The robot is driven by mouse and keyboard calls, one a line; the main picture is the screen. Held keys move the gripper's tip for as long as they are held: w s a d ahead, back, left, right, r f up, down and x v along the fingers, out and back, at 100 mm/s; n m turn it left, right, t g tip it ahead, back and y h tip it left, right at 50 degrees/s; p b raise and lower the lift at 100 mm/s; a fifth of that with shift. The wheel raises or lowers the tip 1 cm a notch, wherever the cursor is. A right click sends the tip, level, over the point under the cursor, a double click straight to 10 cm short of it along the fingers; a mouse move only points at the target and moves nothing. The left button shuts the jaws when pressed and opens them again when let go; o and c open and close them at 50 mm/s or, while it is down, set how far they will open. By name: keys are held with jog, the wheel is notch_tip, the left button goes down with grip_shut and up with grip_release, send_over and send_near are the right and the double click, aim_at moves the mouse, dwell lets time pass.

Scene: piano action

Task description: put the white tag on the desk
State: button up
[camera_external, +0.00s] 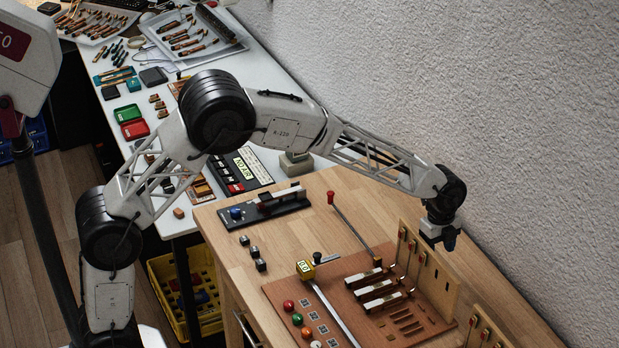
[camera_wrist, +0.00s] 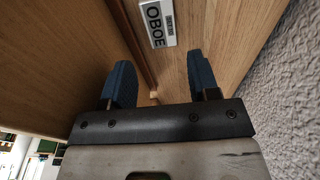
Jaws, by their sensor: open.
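A white tag (camera_wrist: 157,24) with the dark letters "OBOE" and a small dark label beside them lies against a wooden surface in the wrist view, beyond my fingertips. I cannot make it out in the external view. My gripper (camera_wrist: 159,75) has its two blue fingers spread apart, with nothing between them. The tag is ahead of the gap and apart from the fingers. In the external view my gripper (camera_external: 440,238) hangs above the upright wooden panel (camera_external: 435,284) near the wall. The wooden desk (camera_external: 220,224) lies below and to the left.
A brown board (camera_external: 285,289) holds levers, coloured knobs and several black-and-white keys. A black device (camera_external: 265,206) and small dark cubes (camera_external: 254,252) are on the desk. A white table (camera_external: 259,65) with trays and tools stands behind. The textured wall (camera_external: 480,90) is close on the right.

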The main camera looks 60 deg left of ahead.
jog(key=shift+f, duration=0.15)
jog(key=shift+d+f, duration=0.15)
jog(key=shift+f, duration=1.1)
jog(key=shift+d+f, duration=0.15)
jog(key=shift+f, duration=1.15)
jog(key=shift+d+f, duration=0.1)
jog(key=shift+f, duration=1.2)
jog(key=c, duration=0.8)
jog(key=shift+o, duration=0.2)
jog(key=shift+r, duration=0.1)
notch_tip(320, 180, up, 18)
